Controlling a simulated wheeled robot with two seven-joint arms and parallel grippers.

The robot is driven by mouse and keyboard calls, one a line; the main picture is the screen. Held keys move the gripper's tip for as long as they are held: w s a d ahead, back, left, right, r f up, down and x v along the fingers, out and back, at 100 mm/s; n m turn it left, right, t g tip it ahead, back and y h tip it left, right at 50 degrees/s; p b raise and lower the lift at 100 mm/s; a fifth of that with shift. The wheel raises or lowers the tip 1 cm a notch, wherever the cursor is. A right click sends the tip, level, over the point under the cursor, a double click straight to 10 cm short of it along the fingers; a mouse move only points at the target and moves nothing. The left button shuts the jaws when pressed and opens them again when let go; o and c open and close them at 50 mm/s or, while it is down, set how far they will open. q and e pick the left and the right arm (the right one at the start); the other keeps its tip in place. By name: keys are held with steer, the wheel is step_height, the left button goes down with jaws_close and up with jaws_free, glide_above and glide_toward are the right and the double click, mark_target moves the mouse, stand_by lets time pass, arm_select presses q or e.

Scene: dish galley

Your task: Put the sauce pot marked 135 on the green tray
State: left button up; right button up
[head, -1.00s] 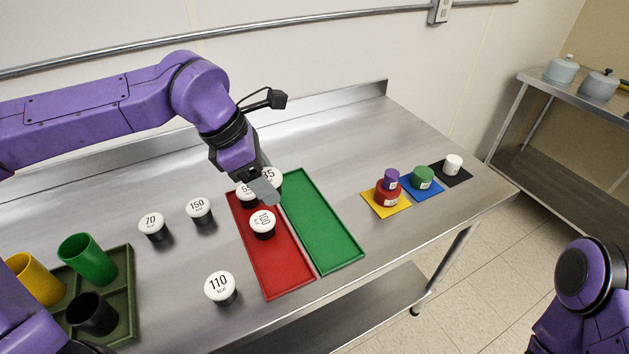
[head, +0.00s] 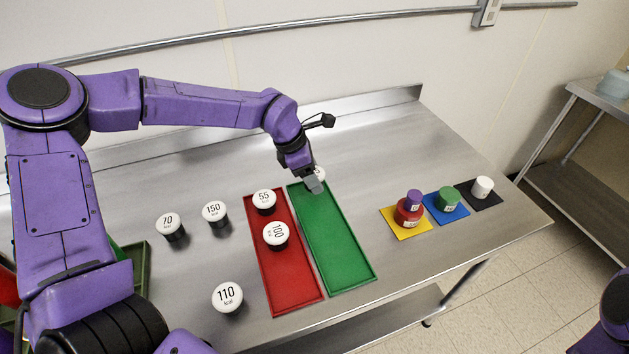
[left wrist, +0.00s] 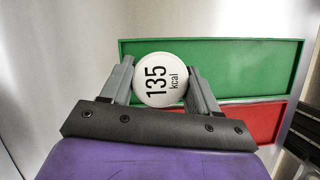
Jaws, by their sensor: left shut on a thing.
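The sauce pot marked 135 (left wrist: 161,80) has a white round lid and sits between the two fingers of my left gripper (left wrist: 157,68) in the left wrist view. In the head view my left gripper (head: 314,184) is shut on this pot (head: 320,173), and mostly hides it. Pot and gripper are at the far end of the green tray (head: 340,245). I cannot tell whether the pot touches the tray. The green tray (left wrist: 240,58) also shows behind the pot in the left wrist view. My right gripper is out of view.
The red tray (head: 292,285) lies left of the green tray and bears pots marked 55 (head: 264,198) and 100 (head: 276,233). Pots 70 (head: 168,224), 150 (head: 214,212) and 110 (head: 227,296) stand further left. Coloured mats with stacked pieces lie right. The green tray's near part is clear.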

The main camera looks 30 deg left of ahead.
arm_select(q)
steer(key=shift+w+f, duration=0.4)
steer(key=shift+s+a+f+p, duration=0.15)
steer(key=shift+s+f+p, duration=0.7)
steer(key=shift+f, duration=0.05)
steer(key=shift+s+a+f, duration=0.1)
steer(key=shift+s+a, duration=0.05)
steer(key=shift+s, duration=0.1)
steer(key=shift+w+f, duration=0.3)
steer(key=shift+w, duration=0.05)
steer(key=o, duration=0.8)
steer(key=shift+w+f, duration=0.15)
steer(key=shift+w, duration=0.05)
steer(key=shift+c, duration=0.2)
steer(key=o, duration=0.3)
steer(key=shift+s+r, duration=0.3)
steer(key=shift+r, duration=0.2)
steer(key=b+v, duration=0.1)
steer(key=v, duration=1)
steer(key=shift+r, duration=0.15)
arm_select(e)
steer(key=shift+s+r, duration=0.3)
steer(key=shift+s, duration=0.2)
arm_select(q)
steer(key=shift+s, duration=0.1)
